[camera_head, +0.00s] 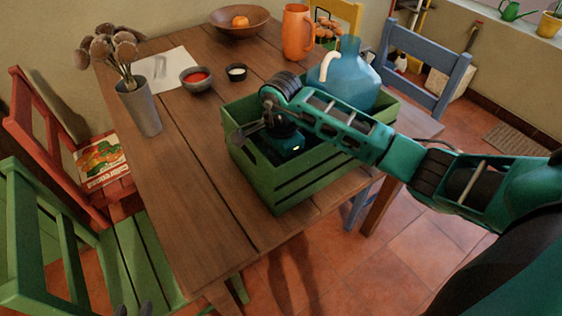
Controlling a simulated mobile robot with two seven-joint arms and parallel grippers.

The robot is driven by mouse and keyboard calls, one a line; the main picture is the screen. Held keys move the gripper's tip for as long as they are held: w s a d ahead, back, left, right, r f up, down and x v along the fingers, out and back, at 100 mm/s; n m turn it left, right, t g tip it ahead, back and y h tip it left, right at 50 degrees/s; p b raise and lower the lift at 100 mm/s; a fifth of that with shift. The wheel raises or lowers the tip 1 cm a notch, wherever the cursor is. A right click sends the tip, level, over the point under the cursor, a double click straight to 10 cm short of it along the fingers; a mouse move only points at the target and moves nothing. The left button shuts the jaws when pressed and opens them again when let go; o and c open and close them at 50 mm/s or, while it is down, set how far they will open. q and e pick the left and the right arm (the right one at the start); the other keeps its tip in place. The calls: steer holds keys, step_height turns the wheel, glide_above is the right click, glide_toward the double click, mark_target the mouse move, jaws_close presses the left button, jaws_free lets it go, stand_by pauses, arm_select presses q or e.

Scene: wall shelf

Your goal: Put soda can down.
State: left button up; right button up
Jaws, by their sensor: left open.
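No soda can is visible in this view. The green slatted crate (290,194) stands on the wooden table near its right edge. My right arm reaches in from the right, and my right gripper (280,146) points down into the crate. Its fingertips and anything between them are hidden by the hand and the crate wall. My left gripper (134,308) shows only as two dark, parted tips at the bottom edge, over the green chair and away from the table. It is open, with nothing seen between the tips.
A blue jug (350,78) stands in or just behind the crate.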

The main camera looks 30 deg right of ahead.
steer(key=shift+f, duration=0.15)
steer(key=shift+f, duration=0.1)
steer(key=o, duration=1)
step_height(320, 180, up, 12)
steer(key=shift+r, duration=0.15)
stand_by(0.3)
